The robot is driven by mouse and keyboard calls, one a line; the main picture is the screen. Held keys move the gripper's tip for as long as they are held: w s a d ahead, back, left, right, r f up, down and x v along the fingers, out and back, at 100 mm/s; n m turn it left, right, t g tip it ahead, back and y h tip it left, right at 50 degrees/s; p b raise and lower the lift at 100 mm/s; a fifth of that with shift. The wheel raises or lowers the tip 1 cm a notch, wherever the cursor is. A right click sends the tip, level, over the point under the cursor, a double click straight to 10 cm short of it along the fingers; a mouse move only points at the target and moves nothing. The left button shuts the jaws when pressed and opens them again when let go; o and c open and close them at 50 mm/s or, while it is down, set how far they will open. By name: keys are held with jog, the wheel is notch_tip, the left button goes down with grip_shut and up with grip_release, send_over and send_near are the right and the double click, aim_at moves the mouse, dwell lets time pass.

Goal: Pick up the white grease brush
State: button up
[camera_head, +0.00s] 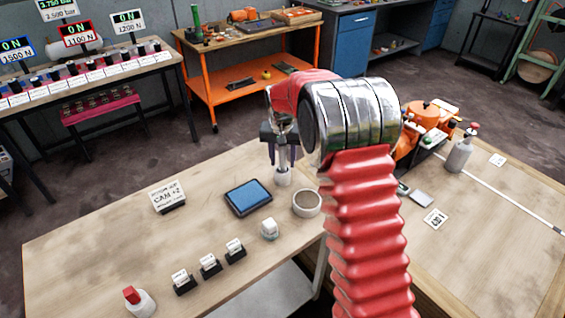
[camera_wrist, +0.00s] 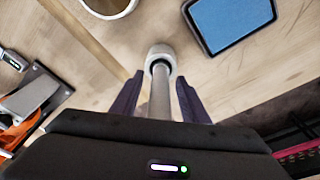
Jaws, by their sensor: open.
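The white grease brush appears to be the upright piece with a white end (camera_wrist: 160,55) and a grey shaft, which stands on the workbench. It also shows in the head view as a white end (camera_head: 283,178) below my gripper (camera_head: 280,138). In the wrist view, my gripper (camera_wrist: 159,98) has its two dark fingers apart, one on each side of the grey shaft. The fingers do not visibly press on the shaft. The shaft's upper part is hidden by the gripper body.
A blue pad in a dark tray (camera_head: 248,197) lies left of the brush. A round cup (camera_head: 307,203) stands close to its right. A small white item (camera_head: 268,229), several white-topped black blocks (camera_head: 209,265) and a red-topped button (camera_head: 138,300) are nearer. A sign (camera_head: 168,196) stands left.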

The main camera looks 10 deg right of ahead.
jog(key=shift+c, duration=0.3)
grip_shut()
dwell(0.3)
